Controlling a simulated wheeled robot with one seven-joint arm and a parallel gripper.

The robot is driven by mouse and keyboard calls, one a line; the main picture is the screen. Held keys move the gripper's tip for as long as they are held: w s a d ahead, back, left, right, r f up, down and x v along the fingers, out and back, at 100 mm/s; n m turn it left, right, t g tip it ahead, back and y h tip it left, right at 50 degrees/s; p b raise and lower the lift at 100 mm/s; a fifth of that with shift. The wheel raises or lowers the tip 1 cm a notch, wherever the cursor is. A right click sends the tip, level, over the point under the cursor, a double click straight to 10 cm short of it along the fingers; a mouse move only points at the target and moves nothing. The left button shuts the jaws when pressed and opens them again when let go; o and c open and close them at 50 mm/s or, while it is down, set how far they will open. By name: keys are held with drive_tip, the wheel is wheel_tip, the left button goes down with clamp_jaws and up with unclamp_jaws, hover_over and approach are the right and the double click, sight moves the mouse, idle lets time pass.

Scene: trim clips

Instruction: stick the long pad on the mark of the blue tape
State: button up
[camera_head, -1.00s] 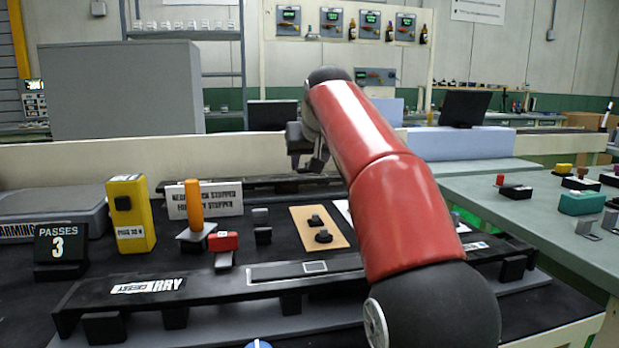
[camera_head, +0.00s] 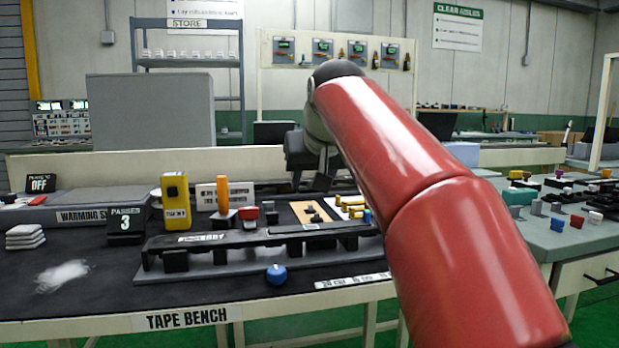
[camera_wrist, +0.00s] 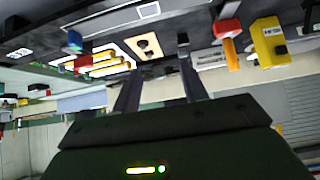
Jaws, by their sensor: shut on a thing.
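My gripper (camera_head: 324,180) hangs above the back of the bench, beyond the long black trim (camera_head: 215,243). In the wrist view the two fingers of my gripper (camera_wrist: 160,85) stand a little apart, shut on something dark. I cannot make out its shape, so I cannot tell if it is the long pad. The trim lies on a grey base and has a white lettered label on it. A white-outlined mark (camera_wrist: 148,10) shows on its top in the wrist view. A small blue thing (camera_head: 367,216) stands by the trim's right end; I cannot tell if it is tape.
Yellow pieces (camera_head: 352,206) lie right of a tan board (camera_head: 308,212). A blue knob (camera_head: 277,274) is in front.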

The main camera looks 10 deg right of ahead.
sight(309, 225)
idle(0.5)
drive_tip(key=shift+f+b, duration=2.5)
drive_tip(key=shift+f, duration=0.85)
drive_tip(key=shift+f, duration=0.25)
drive_tip(key=o, duration=1)
